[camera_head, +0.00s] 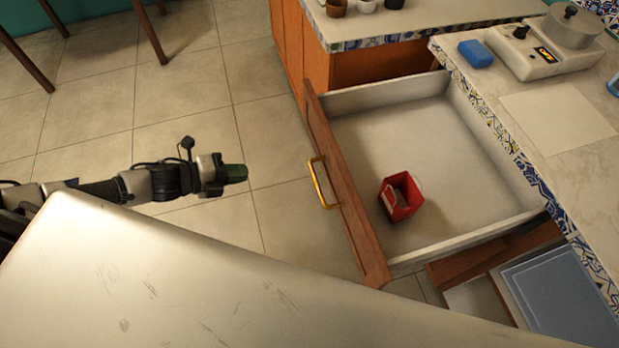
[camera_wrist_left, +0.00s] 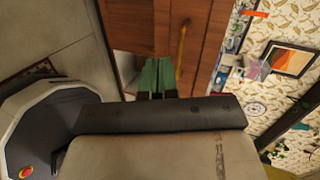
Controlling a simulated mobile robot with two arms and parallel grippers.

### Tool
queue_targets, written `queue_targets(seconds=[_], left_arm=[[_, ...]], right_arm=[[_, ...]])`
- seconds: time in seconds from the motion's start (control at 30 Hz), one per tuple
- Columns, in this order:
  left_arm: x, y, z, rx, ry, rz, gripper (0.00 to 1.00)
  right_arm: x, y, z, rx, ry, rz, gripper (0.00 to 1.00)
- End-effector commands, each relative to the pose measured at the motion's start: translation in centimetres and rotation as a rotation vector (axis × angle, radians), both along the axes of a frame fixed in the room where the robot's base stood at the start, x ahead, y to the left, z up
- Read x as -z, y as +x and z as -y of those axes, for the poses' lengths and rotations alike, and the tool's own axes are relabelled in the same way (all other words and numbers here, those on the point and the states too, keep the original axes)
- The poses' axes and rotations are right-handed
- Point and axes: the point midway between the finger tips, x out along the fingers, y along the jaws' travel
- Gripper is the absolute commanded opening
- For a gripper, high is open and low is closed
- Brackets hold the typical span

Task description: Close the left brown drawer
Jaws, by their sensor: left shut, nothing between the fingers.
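The left brown drawer (camera_head: 350,205) stands wide open from the counter, with a brown front and a yellow handle (camera_head: 323,184). A red box (camera_head: 402,196) lies inside on its pale floor. My left gripper (camera_head: 240,173) is shut and empty, to the left of the drawer front and apart from the handle. In the left wrist view my green fingertips (camera_wrist_left: 157,76) are together, and the brown front and handle (camera_wrist_left: 182,48) show beyond them. My right gripper is not in view.
Tiled floor lies free left of the drawer; chair legs (camera_head: 150,30) stand at the upper left.

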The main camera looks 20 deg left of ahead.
Motion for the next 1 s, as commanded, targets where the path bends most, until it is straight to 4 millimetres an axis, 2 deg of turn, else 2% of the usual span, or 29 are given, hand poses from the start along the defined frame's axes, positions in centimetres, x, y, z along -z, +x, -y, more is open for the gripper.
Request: queue_targets(seconds=[0.03, 0.13, 0.27, 0.43, 0.77, 1.0], left_arm=[[0.0, -0.7, 0.3, 0.050, 0.014, 0.022, 0.00], [-0.8, -1.5, 0.8, 0.105, 0.025, 0.046, 0.00], [-1.0, -1.3, 1.4, 0.119, 0.025, 0.053, 0.00], [-0.3, 0.1, 3.3, 0.118, 0.022, 0.055, 0.00], [2.4, 3.8, 8.7, 0.117, 0.022, 0.053, 0.00], [1.8, 5.5, 11.2, 0.114, 0.024, 0.052, 0.00]], right_arm=[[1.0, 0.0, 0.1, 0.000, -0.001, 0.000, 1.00], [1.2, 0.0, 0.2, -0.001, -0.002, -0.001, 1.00], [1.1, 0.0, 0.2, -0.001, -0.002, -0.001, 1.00], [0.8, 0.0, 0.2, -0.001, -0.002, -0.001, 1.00], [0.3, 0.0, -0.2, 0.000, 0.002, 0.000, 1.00], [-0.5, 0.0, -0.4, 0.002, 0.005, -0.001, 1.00]])
